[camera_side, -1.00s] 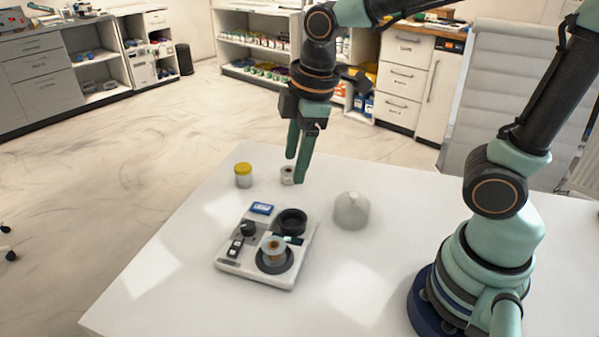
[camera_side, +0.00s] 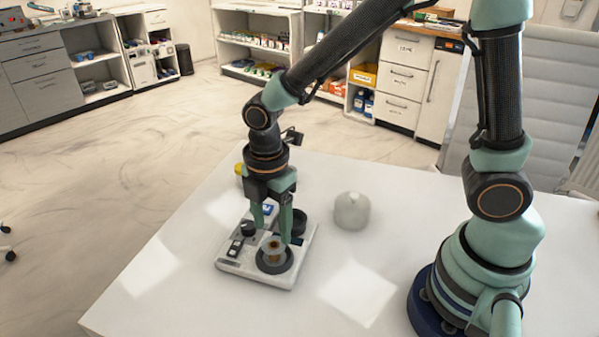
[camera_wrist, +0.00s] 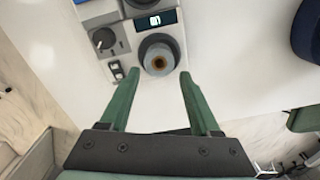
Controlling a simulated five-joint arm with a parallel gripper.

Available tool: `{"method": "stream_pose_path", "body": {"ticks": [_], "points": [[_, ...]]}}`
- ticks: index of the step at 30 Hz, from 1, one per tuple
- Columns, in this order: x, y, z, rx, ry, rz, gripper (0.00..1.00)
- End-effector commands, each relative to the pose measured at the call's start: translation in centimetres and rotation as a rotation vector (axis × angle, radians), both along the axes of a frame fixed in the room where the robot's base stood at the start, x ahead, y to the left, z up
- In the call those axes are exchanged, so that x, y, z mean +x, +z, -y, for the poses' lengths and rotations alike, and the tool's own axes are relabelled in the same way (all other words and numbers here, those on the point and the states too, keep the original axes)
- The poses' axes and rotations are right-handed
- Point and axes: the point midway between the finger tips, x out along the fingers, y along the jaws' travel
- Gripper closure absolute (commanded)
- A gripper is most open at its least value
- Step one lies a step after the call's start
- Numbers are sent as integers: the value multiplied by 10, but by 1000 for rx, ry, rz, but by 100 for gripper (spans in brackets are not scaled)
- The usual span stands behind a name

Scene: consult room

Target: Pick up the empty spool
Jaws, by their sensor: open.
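A small pale spool with a brown core (camera_side: 273,248), which looks like the empty spool, sits upright on a dark round seat at the near right of a white tabletop device (camera_side: 228,265). My gripper (camera_side: 272,236) points down over the device, with its two green fingers apart and nothing between them. In the wrist view the spool (camera_wrist: 158,61) lies ahead of the open gripper (camera_wrist: 158,75), centred between the fingertips and just beyond them. I see no contact with it.
The device also carries a dark round cup (camera_side: 299,222), a black knob (camera_side: 248,229) and a small display (camera_wrist: 155,20). A pale rounded vessel (camera_side: 351,212) stands to the right. A yellow-lidded jar (camera_side: 239,169) is partly hidden behind my arm. The near right tabletop (camera_side: 355,290) is clear.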

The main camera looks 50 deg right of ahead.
Motion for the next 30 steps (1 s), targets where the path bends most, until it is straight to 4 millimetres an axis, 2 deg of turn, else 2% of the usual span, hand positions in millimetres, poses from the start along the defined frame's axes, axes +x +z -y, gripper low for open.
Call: {"method": "stream_pose_path", "body": {"ticks": [11,20,21,23,25,30], "points": [[1,-46,2,-1,-1,-4,36],[1,-51,1,0,-1,0,36],[1,-51,1,0,-1,0,44],[1,-51,1,0,-1,0,67],[1,-51,1,0,-1,0,94],[1,-51,1,0,-1,0,95]]}}
